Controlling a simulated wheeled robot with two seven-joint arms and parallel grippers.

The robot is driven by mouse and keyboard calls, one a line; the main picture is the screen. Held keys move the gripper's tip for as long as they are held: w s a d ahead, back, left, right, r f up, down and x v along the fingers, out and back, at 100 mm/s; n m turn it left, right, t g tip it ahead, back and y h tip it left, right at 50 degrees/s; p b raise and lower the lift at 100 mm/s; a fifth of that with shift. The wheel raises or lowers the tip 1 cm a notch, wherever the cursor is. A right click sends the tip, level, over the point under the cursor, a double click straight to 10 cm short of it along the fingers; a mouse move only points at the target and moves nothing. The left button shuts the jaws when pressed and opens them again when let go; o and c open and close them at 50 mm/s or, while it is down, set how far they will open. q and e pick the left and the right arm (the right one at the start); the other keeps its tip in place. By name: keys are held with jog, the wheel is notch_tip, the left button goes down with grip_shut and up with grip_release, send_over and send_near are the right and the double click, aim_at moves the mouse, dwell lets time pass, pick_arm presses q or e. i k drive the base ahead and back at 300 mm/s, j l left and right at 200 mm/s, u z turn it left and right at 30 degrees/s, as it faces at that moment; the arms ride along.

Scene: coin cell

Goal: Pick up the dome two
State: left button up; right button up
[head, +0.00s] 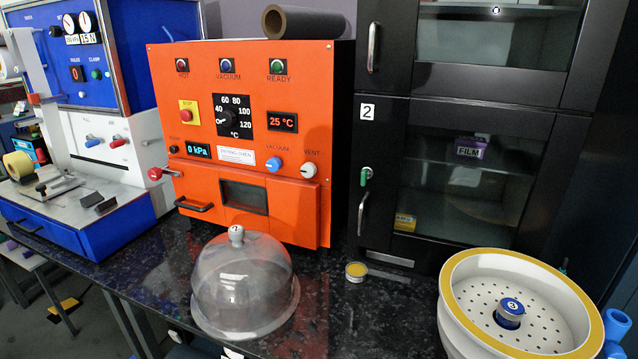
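The clear dome (243,285) stands upright on the dark speckled counter, in front of the orange oven. A pale knob (236,235) with a small dark mark, which looks like a 2, tops it. The dome is see-through and I make out nothing clearly inside it. Neither of my grippers shows in the head view, and nothing is touching the dome's knob.
The orange oven (318,212) stands close behind the dome. A small yellow-topped tin (356,271) lies to its right. A round perforated vessel (480,268) with a yellow rim stands at right. A black cabinet (384,140) is behind. Counter between dome and vessel is mostly clear.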

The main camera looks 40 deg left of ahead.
aim_at(245, 284)
jog(key=u, duration=1.7)
jog(key=l+z, duration=0.1)
jog(key=z, duration=1.6)
jog(key=u, duration=1.75)
jog(key=i, duration=0.05)
